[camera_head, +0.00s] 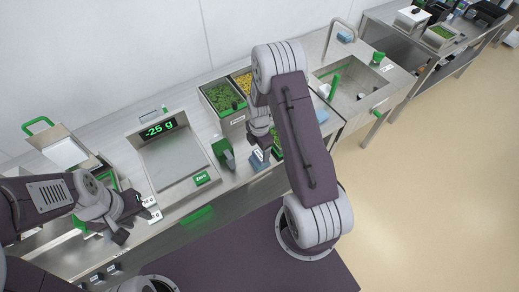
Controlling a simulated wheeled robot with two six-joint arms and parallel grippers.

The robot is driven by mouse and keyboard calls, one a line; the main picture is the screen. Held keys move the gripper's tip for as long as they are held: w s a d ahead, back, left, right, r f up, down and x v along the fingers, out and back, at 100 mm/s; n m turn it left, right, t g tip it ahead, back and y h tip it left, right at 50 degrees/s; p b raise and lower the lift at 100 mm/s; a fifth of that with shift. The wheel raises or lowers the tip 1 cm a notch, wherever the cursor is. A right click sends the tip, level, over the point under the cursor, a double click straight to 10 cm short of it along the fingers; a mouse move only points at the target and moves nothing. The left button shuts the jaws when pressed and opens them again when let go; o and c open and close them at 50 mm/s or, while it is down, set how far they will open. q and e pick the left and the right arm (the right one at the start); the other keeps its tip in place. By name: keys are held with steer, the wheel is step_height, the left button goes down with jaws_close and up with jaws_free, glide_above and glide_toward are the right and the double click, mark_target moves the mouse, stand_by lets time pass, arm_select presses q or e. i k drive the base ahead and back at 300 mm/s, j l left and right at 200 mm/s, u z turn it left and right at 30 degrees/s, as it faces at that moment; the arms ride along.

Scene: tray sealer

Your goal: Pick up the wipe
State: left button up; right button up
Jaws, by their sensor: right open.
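A small blue item (258,160), which looks like a folded wipe, lies on the counter just right of the green-handled scoop. My right gripper (266,150) points down right over it, and my right arm hides part of that area. The right gripper is open; whether its fingers touch the blue item cannot be told.
A scale (178,162) reading -25 g stands left of the scoop (223,152). Food containers (222,97) stand behind. A tray sealer with a raised lid (62,150) is at the left. A sink (352,85) is at the right. The floor at the right is clear.

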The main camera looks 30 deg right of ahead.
mark_target(322, 115)
steer(key=z, duration=1.7)
